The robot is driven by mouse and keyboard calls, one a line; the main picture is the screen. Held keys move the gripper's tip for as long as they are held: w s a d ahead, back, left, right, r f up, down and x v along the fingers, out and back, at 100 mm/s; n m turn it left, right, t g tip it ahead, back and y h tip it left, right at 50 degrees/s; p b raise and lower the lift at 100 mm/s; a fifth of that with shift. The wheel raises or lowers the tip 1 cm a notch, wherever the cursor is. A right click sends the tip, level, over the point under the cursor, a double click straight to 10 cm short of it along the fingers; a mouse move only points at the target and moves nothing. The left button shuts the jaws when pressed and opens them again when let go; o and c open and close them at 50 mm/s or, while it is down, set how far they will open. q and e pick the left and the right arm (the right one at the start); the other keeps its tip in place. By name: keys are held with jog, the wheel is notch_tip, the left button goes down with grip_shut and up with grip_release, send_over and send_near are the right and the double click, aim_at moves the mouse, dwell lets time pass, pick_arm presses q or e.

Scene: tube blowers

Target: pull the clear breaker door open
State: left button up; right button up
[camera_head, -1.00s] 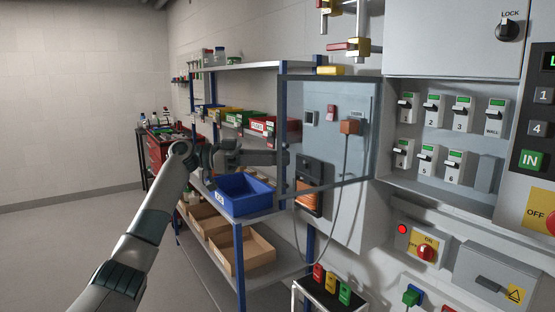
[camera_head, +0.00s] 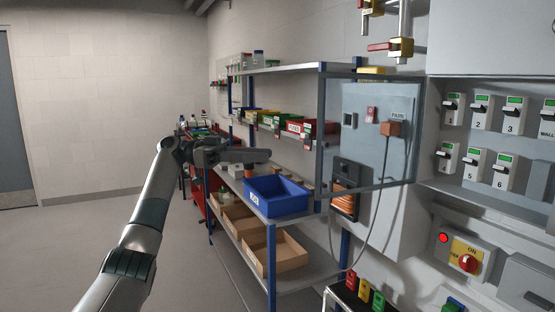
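The clear breaker door (camera_head: 372,190) is a see-through panel in a thin grey-blue frame. It stands swung out to the left of the breaker cabinet (camera_head: 470,198), its right edge at the cabinet's side, and the breakers (camera_head: 479,112) are uncovered. A grey wall box shows through the panel. My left gripper (camera_head: 266,156) points right in front of the shelves, a little left of the door's free edge and apart from it in the picture. Its fingers are seen side-on, so I cannot tell whether they are open. My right gripper is not in view.
A shelf rack (camera_head: 270,232) holds a blue bin (camera_head: 276,208), cardboard boxes (camera_head: 279,255) and coloured bins behind my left arm. A red rotary switch (camera_head: 467,263) is below the breakers. A cable hangs behind the door. The floor at left (camera_head: 60,260) is clear.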

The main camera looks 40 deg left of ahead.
pick_arm(q)
jog(key=shift+v, duration=1.15)
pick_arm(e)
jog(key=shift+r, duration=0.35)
